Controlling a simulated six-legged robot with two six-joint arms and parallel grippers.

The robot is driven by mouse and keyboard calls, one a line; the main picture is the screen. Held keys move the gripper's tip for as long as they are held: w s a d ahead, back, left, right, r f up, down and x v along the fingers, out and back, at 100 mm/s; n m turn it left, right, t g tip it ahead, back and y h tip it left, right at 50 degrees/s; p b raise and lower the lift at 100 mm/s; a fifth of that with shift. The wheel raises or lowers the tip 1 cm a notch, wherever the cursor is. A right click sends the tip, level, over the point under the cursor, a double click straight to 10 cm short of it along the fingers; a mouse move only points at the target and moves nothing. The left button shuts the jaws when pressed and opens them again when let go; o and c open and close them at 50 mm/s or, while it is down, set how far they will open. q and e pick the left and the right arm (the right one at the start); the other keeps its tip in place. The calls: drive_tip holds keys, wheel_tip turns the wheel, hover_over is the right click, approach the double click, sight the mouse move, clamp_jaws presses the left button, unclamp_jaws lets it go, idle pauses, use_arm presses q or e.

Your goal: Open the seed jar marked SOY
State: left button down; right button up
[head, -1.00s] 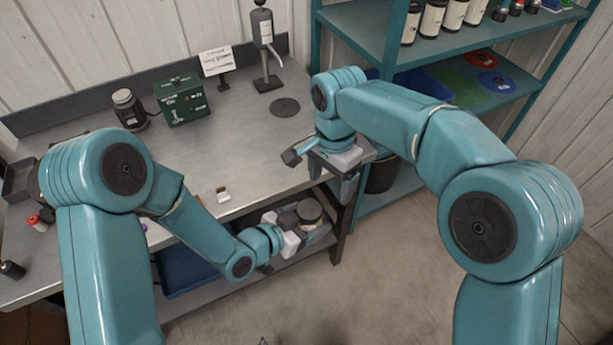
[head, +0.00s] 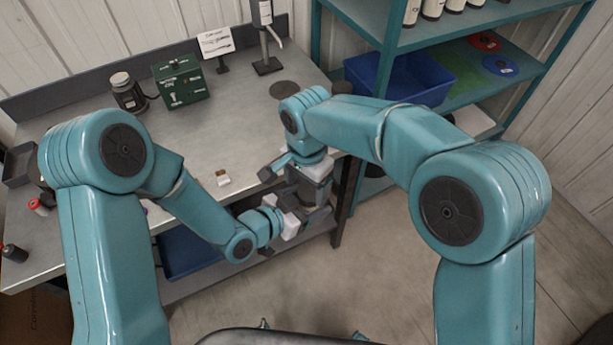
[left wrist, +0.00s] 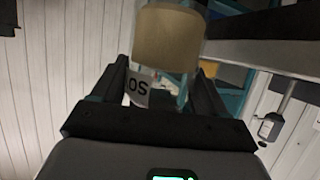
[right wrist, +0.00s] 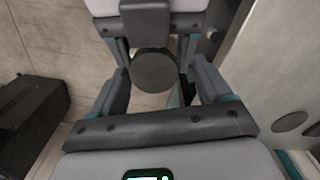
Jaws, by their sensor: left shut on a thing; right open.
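My left gripper (left wrist: 160,95) is shut on the seed jar, whose pale label (left wrist: 138,88) shows letters "OS" in the left wrist view. In the head view the left gripper (head: 287,220) holds the jar off the bench's front edge, and arm parts mostly hide the jar there. My right gripper (head: 305,192) is open over the jar, with its fingers apart on either side of the lid. I cannot tell whether they touch it.
The metal bench (head: 225,150) carries a green box (head: 182,82), a dark jar-like device (head: 127,92), a dispenser stand (head: 267,66) and a small white-and-brown item (head: 222,178). Teal shelves with a blue bin (head: 400,75) stand at the right. The floor in front is clear.

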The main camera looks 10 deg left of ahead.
drive_tip(key=shift+c, duration=0.3)
drive_tip(key=shift+a, duration=0.1)
drive_tip(key=c, duration=1)
drive_tip(key=n, duration=0.6)
drive_tip(key=shift+s+a+r+n, duration=0.1)
drive_tip(key=shift+n, duration=0.2)
